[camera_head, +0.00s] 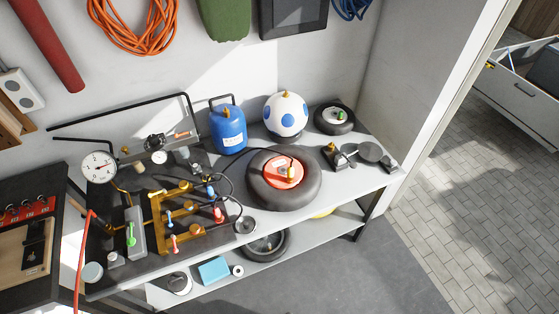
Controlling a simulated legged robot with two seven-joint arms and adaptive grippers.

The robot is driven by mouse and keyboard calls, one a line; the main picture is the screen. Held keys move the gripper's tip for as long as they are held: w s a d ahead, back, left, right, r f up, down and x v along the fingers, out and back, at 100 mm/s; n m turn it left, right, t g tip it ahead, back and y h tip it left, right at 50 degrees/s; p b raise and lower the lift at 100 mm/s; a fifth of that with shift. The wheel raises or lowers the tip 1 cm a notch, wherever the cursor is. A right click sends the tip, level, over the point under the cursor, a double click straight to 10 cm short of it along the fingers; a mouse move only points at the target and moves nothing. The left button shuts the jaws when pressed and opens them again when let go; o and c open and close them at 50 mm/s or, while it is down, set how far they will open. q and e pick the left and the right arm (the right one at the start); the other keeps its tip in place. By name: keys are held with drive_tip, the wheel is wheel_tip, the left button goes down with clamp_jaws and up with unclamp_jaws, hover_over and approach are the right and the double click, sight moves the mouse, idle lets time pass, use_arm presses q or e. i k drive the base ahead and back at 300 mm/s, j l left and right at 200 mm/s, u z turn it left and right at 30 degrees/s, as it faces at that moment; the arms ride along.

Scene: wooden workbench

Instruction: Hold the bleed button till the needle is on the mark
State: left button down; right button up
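A round white pressure gauge (99,167) with a dark needle stands at the left of the bench. Its marks are too small to read, so I cannot tell whether the needle is on one. A brass valve manifold (160,222) with red, blue and white levers sits right of and below it. A green lever (130,234) stands on a grey block in front. A small grey-white cap (116,258) and a pale round piece (92,271) lie near the front edge. I cannot tell which part is the bleed button. Neither of my grippers is in view.
A black tyre with a red hub (283,171), a blue tank (228,129), a white ball with blue spots (285,115) and a small wheel (334,119) stand on the bench. A black hose runs from manifold to tyre. A lower shelf holds a blue box (213,270).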

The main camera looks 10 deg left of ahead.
sight(113, 257)
drive_tip(key=u, duration=1.95)
